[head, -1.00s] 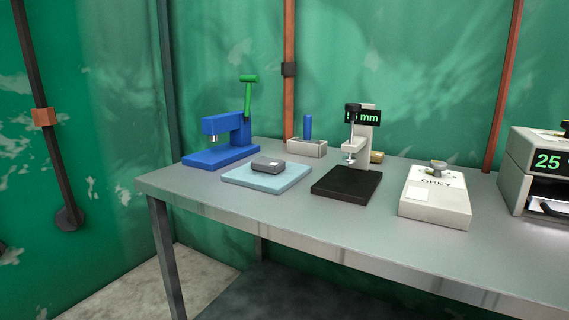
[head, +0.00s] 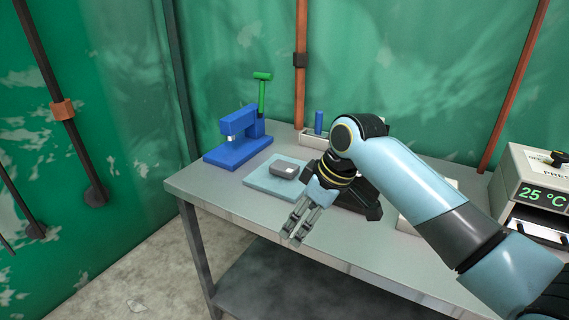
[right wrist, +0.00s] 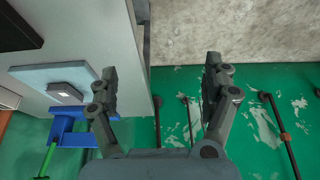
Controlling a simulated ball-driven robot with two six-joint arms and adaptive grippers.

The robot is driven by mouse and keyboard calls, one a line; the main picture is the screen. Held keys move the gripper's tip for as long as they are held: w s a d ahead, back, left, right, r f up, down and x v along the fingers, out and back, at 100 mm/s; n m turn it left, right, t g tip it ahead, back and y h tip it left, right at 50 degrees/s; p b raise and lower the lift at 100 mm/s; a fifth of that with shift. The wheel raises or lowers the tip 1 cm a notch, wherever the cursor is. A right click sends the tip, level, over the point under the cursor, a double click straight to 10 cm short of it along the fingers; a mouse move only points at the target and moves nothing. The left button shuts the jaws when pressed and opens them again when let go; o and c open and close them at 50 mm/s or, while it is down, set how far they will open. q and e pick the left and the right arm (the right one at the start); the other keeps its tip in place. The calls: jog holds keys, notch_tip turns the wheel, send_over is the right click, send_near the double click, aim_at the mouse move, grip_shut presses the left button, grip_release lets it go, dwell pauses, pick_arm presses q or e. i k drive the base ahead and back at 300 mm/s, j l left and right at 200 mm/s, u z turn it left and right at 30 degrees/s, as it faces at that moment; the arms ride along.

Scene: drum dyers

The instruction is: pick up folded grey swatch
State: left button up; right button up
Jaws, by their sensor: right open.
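The folded grey swatch (head: 287,168) is a small dark grey pad with a pale label. It lies on a light blue mat (head: 262,186) on the table. In the right wrist view the swatch (right wrist: 67,93) lies left of my fingers, on the blue mat (right wrist: 35,73). My right gripper (head: 293,237) is open and empty, its fingers pointing down by the table's front edge, in front and to the right of the mat. The right wrist view shows the fingers (right wrist: 160,70) spread apart with floor and green wall between them. My left gripper is not in view.
A blue press (head: 238,138) with a green lever stands behind the mat. A grey tray (head: 313,140) with a blue cylinder stands farther back. My right arm hides much of the black-based device (head: 372,209). A box reading 25 °C (head: 533,190) stands at right.

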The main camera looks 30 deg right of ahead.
aim_at(286, 170)
jog(key=i+l, duration=0.75)
jog(key=i, duration=0.1)
